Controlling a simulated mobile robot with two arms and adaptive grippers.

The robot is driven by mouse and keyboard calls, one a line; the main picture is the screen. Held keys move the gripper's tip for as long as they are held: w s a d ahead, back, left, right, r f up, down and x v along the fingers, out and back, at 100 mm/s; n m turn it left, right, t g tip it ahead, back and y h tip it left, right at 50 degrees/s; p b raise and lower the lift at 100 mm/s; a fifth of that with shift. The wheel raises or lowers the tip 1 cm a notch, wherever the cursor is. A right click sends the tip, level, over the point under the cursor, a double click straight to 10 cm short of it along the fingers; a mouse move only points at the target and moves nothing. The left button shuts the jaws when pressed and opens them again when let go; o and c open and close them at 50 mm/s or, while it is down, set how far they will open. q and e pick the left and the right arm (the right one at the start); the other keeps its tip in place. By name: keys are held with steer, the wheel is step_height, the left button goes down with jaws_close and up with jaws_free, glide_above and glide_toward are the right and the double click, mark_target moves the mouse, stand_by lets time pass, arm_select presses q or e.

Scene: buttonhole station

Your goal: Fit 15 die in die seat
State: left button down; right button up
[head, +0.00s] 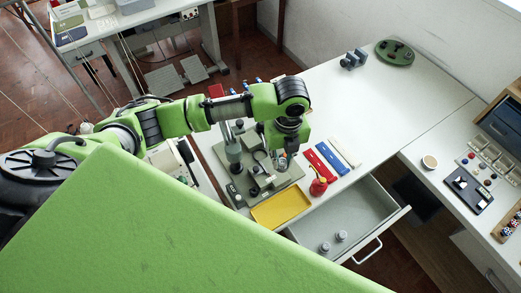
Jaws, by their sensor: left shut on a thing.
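My left gripper (284,157) points down over the right part of the grey-green buttonhole machine's base plate (285,180). It is shut on a small grey piece that looks like a die; the fingers largely hide it and no number can be read. The machine has an upright column (232,150) and small dark round fittings (254,190) on its base. I cannot tell which fitting is the die seat. Two grey cylindrical pieces (325,247) (341,236) stand in the open drawer (365,225); their markings are unreadable. My right gripper is not in view.
A yellow tray (281,208) lies in front of the machine, with a red oil can (318,186) beside it. Red, blue and white strips (333,158) lie to the right. The open drawer juts out in front. The table's back right is mostly clear.

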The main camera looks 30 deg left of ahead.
arm_select(q)
steer(key=m, duration=0.1)
steer(key=m+p, duration=0.1)
steer(key=shift+s+a+f+m, duration=0.1)
steer(key=shift+s+f+m, duration=0.1)
steer(key=shift+f+m, duration=0.15)
steer(key=w+a+f+b, duration=0.2)
steer(key=a+f, duration=0.1)
steer(key=w+a+f+b, duration=0.2)
steer(key=w+a, duration=0.1)
steer(key=w+a+f+b, duration=0.2)
steer(key=a+f, duration=0.1)
steer(key=shift+w+a+f, duration=0.15)
steer(key=shift+a+f, duration=0.15)
steer(key=shift+f, duration=0.05)
steer(key=shift+w+a+f+b, duration=0.35)
steer(key=shift+a+b, duration=0.1)
steer(key=shift+b, duration=0.2)
steer(key=shift+a+f+b, duration=0.2)
steer(key=shift+f+b, duration=0.15)
steer(key=shift+b, duration=0.15)
step_height(320, 180, down, 3)
steer(key=b, duration=0.3)
steer(key=shift+w+a, duration=0.1)
steer(key=shift+w, duration=0.05)
steer(key=shift+f, duration=0.15)
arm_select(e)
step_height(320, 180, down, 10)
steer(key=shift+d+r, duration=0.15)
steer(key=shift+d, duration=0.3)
